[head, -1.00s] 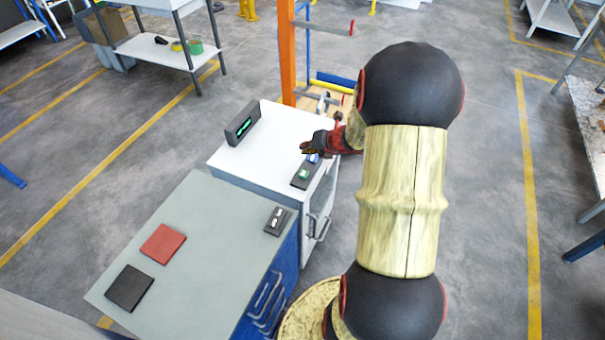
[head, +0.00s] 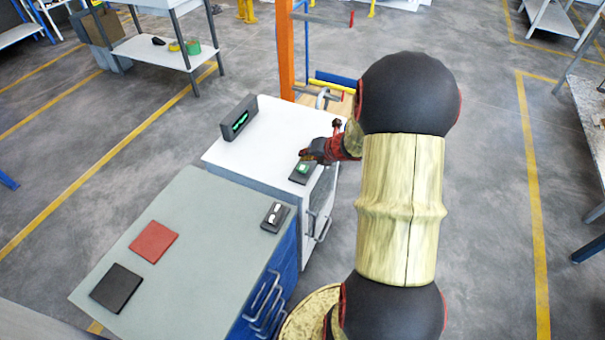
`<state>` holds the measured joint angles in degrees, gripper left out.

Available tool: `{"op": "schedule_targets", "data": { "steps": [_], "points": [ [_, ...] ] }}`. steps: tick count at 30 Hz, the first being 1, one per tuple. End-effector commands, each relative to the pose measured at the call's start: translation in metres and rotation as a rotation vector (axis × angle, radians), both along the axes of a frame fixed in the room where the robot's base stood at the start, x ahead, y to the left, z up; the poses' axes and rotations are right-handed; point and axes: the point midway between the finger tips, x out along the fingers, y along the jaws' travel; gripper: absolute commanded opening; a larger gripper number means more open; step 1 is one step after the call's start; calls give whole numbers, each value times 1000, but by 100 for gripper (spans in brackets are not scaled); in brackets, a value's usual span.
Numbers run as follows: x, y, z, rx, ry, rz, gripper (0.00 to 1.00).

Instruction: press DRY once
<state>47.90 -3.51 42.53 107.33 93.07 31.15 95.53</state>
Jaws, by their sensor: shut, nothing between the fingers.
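A small dark button panel (head: 297,179) lies on the white cabinet top (head: 275,137). A green button (head: 303,168) shows at its near part. The panel's far part, where a blue button showed earlier, is hidden by my gripper. No label is legible, so I cannot tell which button is DRY. My gripper (head: 306,155), dark and red, is shut and empty. It is over the far part of the panel, just beyond the green button; I cannot tell whether it touches. A dark display box (head: 239,118) with a green readout stands at the cabinet's far left.
An orange post (head: 286,50) stands behind the cabinet. The cabinet top between display and panel is clear.

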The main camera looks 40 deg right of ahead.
Motion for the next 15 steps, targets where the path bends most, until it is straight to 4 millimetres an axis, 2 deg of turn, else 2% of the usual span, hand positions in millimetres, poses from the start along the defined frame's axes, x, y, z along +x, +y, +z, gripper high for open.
{"op": "schedule_targets", "data": {
  "steps": [1, 4, 15],
  "points": [
    [0, 0, -10, 1, 1, 1, 0],
    [0, 0, -17, -1, 0, 1, 0],
    [0, 0, -18, -1, -1, 0, 0]
  ]
}}
